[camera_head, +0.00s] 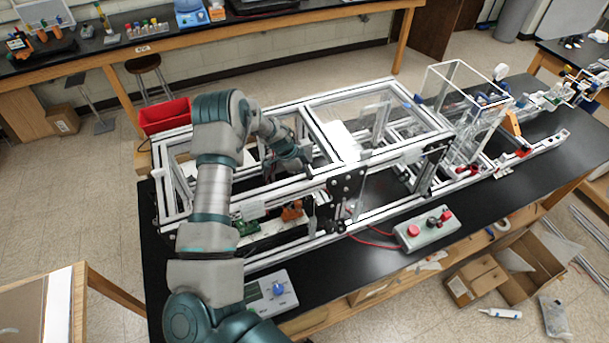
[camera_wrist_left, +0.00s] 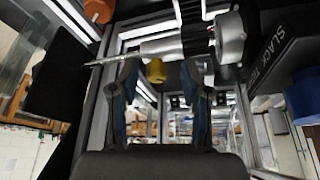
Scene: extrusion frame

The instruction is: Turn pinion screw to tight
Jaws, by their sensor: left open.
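My left gripper (camera_wrist_left: 160,68) is open, its two dark fingers pointing up in the left wrist view. A small yellow knob-like part (camera_wrist_left: 156,71) shows in the gap between the fingertips, apparently beyond them and not gripped. I cannot tell whether it is the pinion screw. In the head view my left arm reaches into the extrusion frame (camera_head: 370,155); the fingertips are not clear there.
Frame bars stand close around the gripper. A red bin (camera_head: 165,115) is behind the frame's left end.

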